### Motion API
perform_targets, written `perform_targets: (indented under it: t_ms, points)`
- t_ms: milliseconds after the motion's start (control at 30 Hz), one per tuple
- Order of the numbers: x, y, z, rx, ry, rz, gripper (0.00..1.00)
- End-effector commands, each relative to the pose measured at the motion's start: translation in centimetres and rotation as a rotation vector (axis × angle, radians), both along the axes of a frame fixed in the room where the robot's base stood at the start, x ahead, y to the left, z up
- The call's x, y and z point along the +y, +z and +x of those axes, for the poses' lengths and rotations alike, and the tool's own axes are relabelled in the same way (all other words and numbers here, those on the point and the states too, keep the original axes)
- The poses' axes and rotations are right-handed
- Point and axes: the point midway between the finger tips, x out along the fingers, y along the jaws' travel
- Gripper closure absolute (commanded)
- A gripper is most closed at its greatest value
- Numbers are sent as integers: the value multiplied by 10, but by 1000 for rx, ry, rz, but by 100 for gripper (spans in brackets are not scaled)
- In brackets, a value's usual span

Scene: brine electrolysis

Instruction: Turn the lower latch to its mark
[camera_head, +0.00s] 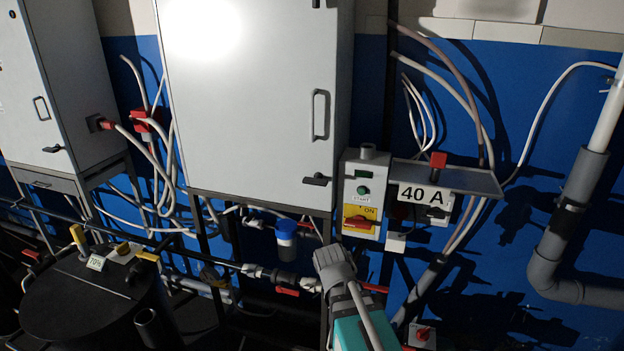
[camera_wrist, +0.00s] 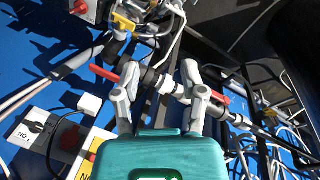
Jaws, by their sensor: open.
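The lower latch (camera_head: 316,180) is a small dark handle at the lower right of the middle grey cabinet door (camera_head: 250,100). It lies roughly level, and I cannot make out its mark. In the wrist view, my gripper (camera_wrist: 160,68) has its two grey fingers spread with nothing held. Pipes and a red valve handle show behind the fingertips. In the head view, my grey and teal arm end is below the cabinet's lower right corner, apart from the latch, and the fingers cannot be made out. I cannot identify the latch in the wrist view.
A start box (camera_head: 361,197) with a yellow panel stands right of the cabinet, beside a shelf with a 40 A sign (camera_head: 425,194). Pipes with red valve handles (camera_head: 287,291) run under the cabinet. A black drum (camera_head: 85,305) stands lower left. The door front is clear.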

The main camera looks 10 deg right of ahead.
Motion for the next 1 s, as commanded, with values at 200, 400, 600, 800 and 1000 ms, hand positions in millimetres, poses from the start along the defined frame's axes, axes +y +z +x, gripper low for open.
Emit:
perform_targets:
  t_ms: [200, 400, 600, 800, 1000]
  points:
    - [-4, 25, 49, -74, 87, -259, 46]
    - [2, 58, 93, -157, 179, -501, 46]
    - [22, 100, 137, -251, 279, -739, 46]
    - [57, 147, 176, -350, 382, -973, 46]
    - [99, 189, 203, -439, 473, -1171, 46]
